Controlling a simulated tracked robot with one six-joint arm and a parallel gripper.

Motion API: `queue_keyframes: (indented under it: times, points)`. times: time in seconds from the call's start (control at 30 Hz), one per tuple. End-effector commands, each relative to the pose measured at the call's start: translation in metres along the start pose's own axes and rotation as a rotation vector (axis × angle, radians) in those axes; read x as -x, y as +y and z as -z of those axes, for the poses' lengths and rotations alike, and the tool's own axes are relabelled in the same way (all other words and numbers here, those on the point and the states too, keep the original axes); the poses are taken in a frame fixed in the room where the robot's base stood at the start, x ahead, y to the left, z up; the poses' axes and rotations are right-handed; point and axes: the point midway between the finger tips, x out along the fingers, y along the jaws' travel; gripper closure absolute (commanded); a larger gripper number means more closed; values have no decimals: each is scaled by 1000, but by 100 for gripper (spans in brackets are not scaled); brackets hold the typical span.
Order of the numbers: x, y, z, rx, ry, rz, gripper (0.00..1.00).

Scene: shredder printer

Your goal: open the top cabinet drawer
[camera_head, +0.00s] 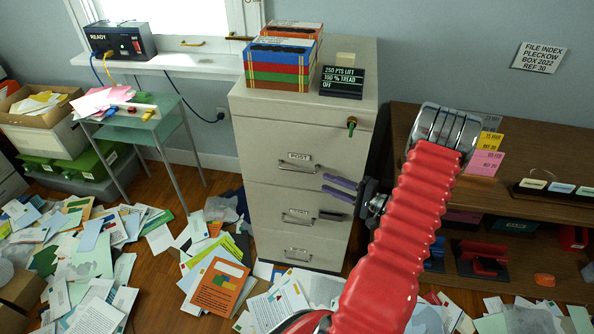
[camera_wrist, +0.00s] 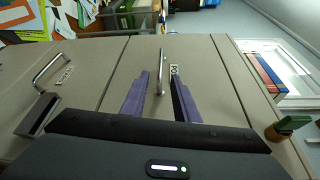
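The grey filing cabinet (camera_head: 260,115) stands in the middle of the head view, its drawers shut. The top drawer (camera_head: 259,154) has a label and a metal bar handle (camera_head: 296,167). My gripper (camera_head: 324,184) has purple fingers, spread apart, just right of and below that handle in the head view. In the wrist view, turned on its side, the handle (camera_wrist: 161,72) appears between the open fingers of my gripper (camera_wrist: 157,85). I cannot tell whether they touch it. The second drawer's handle (camera_wrist: 45,85) is at the left there.
A key (camera_head: 351,125) sticks out at the cabinet's upper right. Boxes (camera_head: 283,65) and a black sign (camera_head: 342,82) stand on top. A brown shelf (camera_head: 520,207) is at the right. Papers (camera_head: 222,285) litter the floor before the cabinet.

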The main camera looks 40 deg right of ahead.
Motion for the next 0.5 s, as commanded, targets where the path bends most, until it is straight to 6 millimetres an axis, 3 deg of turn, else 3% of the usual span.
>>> queue_keyframes:
  times: [0.27, 0.5]
  points:
    - [-3, 0, -1, 0, -2, -2, 72]
    - [-23, 0, -1, 1, -5, -3, 72]
